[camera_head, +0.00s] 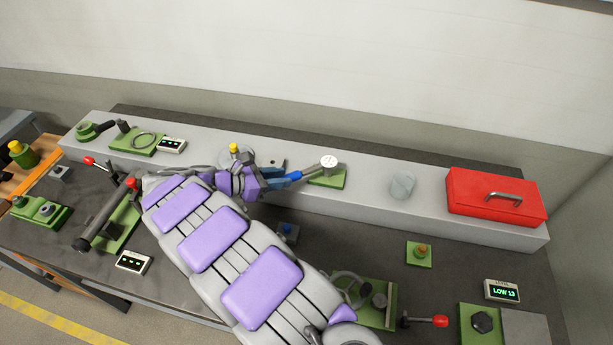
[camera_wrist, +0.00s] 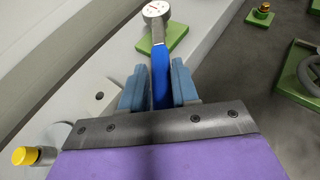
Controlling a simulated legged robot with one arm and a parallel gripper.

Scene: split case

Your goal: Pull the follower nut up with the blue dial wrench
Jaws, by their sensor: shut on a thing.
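The dial wrench has a blue handle (camera_head: 293,176), a grey shaft and a round white dial head (camera_head: 328,161). My gripper (camera_head: 280,183) is shut on the blue handle. In the wrist view the handle (camera_wrist: 160,62) lies between the two blue-grey fingers, pointing away from my gripper (camera_wrist: 158,80). The dial head is over a small green plate (camera_head: 327,180) on the raised grey shelf; I cannot tell whether it touches. A brass nut-like fitting (camera_head: 421,250) on another green plate stands to the right on the dark bench, apart from the wrench. I cannot tell for sure which part is the follower nut.
A red toolbox (camera_head: 496,196) and a grey cylinder (camera_head: 402,185) stand on the shelf to the right. A dark hex nut (camera_head: 483,321) sits on a green base at front right, near a display reading LOW 13 (camera_head: 502,291). A handwheel (camera_head: 350,289) is near my arm.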

